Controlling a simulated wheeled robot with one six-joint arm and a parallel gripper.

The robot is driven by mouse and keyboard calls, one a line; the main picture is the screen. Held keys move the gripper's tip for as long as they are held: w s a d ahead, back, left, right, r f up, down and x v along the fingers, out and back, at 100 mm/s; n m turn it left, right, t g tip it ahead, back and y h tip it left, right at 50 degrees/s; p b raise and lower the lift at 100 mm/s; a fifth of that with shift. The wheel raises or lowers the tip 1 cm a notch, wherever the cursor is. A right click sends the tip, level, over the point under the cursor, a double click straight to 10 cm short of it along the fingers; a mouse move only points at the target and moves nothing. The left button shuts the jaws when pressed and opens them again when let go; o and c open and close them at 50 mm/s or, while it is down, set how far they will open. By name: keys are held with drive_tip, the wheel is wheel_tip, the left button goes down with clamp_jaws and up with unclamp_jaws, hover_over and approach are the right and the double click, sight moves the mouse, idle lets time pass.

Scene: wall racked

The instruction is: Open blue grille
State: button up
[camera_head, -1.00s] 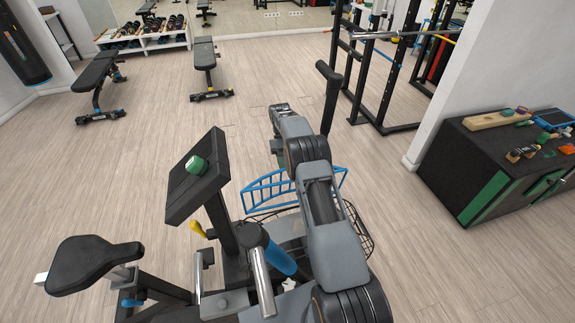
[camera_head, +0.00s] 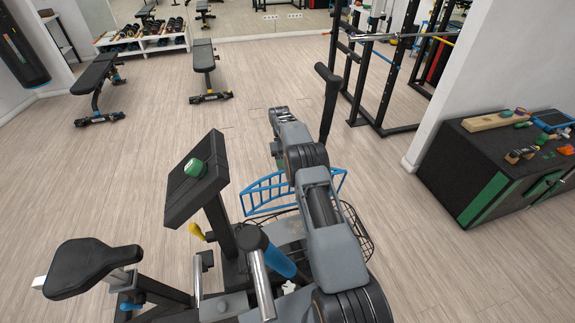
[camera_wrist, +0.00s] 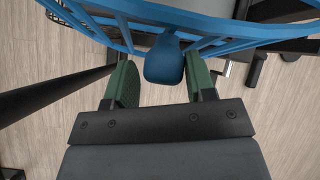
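The blue grille (camera_head: 268,190) is a curved lattice of blue bars above a dark wire basket; my arm hides part of it in the head view. In the wrist view its blue bars (camera_wrist: 215,22) cross the top. A rounded blue handle (camera_wrist: 165,62) hangs from it. My gripper (camera_wrist: 159,64) is open, with its green finger pads on either side of the handle. The handle lies between the pads in the picture, with a slim gap at the left; I cannot tell whether the right pad touches.
An exercise machine with a black seat (camera_head: 88,267) and a tilted panel (camera_head: 188,205) bearing a green object stands left of my arm. A dark cabinet (camera_head: 455,165) with small items is at the right. A rack (camera_head: 385,100) stands behind. Open floor lies at centre left.

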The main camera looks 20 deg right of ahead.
drive_tip(key=shift+f, duration=0.2)
drive_tip(key=shift+r, duration=0.6)
drive_tip(key=s+r+b, duration=0.1)
drive_tip(key=r, duration=0.1)
drive_tip(key=s+r, duration=0.2)
drive_tip(key=r, duration=0.1)
drive_tip(key=s+a+r+b, duration=0.1)
drive_tip(key=r, duration=0.1)
drive_tip(key=shift+s+r+b, duration=0.2)
drive_tip(key=shift+s+b, duration=0.05)
drive_tip(key=shift+b, duration=0.05)
drive_tip(key=s+a+r+b, duration=0.1)
drive_tip(key=s+r, duration=0.3)
drive_tip(key=s, duration=0.5)
drive_tip(key=shift+s+a+r+b, duration=0.2)
drive_tip(key=shift+r+b, duration=0.1)
drive_tip(key=shift+b, duration=0.45)
